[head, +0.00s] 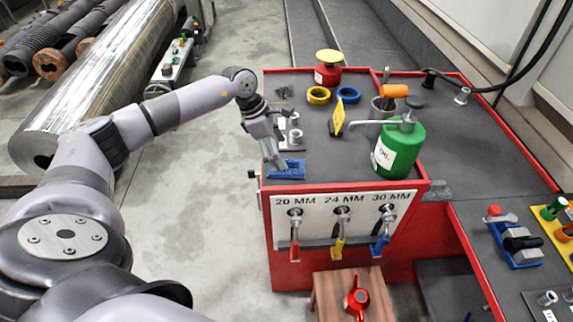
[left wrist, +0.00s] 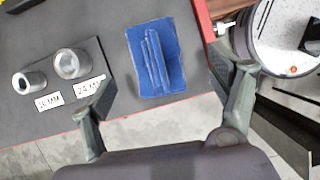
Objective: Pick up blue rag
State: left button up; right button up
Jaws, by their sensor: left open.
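The blue rag (head: 287,170) lies folded on the dark top of the red-edged cabinet, at its near left corner in the head view. In the left wrist view the rag (left wrist: 156,58) lies flat beyond the fingertips, with folded ridges along its middle. My left gripper (head: 272,160) comes down from the left just over the rag. In the left wrist view its fingers (left wrist: 168,82) are spread wide, one on each side of the rag's near part, with nothing between them. Whether they touch the rag cannot be told. My right gripper is out of view.
Metal sockets (left wrist: 72,63) with size labels stand left of the rag in the wrist view. A green can (head: 399,148), a yellow sign (head: 338,116) and tape rings (head: 319,95) share the cabinet top. Colored-handled tools (head: 341,235) hang on its front.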

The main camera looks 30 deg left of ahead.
aim_at(286, 159)
pick_arm(q)
jog(key=x, duration=0.1)
jog(key=p+x, duration=0.1)
jog(key=x, duration=0.3)
jog(key=shift+w+a+p, duration=0.15)
jog(key=shift+w+p, duration=0.2)
jog(key=shift+p, duration=0.05)
jog(key=shift+f, duration=0.25)
jog(key=shift+c, duration=0.3)
jog(key=c, duration=1.3)
